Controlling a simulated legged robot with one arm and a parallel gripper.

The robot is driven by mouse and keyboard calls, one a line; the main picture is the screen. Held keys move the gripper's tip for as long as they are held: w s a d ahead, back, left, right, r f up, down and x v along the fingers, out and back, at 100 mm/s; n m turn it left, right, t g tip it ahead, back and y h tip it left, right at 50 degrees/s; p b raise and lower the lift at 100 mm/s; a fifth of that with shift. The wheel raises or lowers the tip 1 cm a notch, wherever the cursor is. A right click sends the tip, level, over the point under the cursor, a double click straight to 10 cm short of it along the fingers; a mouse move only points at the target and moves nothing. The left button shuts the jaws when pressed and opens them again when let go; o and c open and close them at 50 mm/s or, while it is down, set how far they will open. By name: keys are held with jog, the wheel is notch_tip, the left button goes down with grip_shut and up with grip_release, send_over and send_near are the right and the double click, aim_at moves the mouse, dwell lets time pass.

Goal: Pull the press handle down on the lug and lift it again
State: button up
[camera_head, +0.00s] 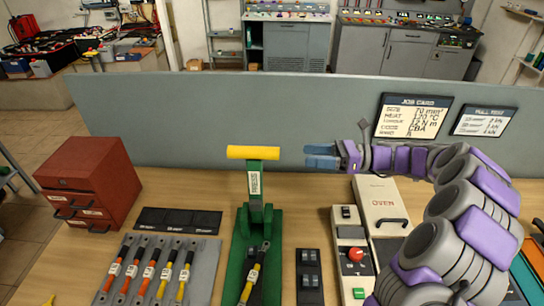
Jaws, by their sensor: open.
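The green press (242,240) stands upright on the wooden bench, with a lever marked PRESS. Its yellow press handle (253,152) is a crossbar at the top of the raised lever. A yellow and black cable (250,284) lies at the press base, and its grey lug end (265,246) is under the lever; how exactly it sits in the press is hard to tell. My gripper (318,156) has blue fingers and is open and empty. It is to the right of the yellow handle, pointing left at about its height in the picture, apart from it.
A red drawer box (88,185) stands at the left. A grey tray (205,270) holds several cables with lugs. A black block (309,277), a control box (354,255) and an oven (378,205) are right of the press. A grey partition (200,120) runs behind.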

aim_at(275, 154)
jog(key=a+b, duration=0.1)
jog(key=a, duration=0.4)
jog(key=a+b, duration=0.1)
jog(key=a, duration=0.5)
jog(key=shift+w+f, duration=0.1)
jog(key=shift+w, duration=0.1)
jog(key=shift+d, duration=0.55)
jog(key=shift+c, duration=0.6)
jog(key=shift+a, duration=0.2)
grip_shut()
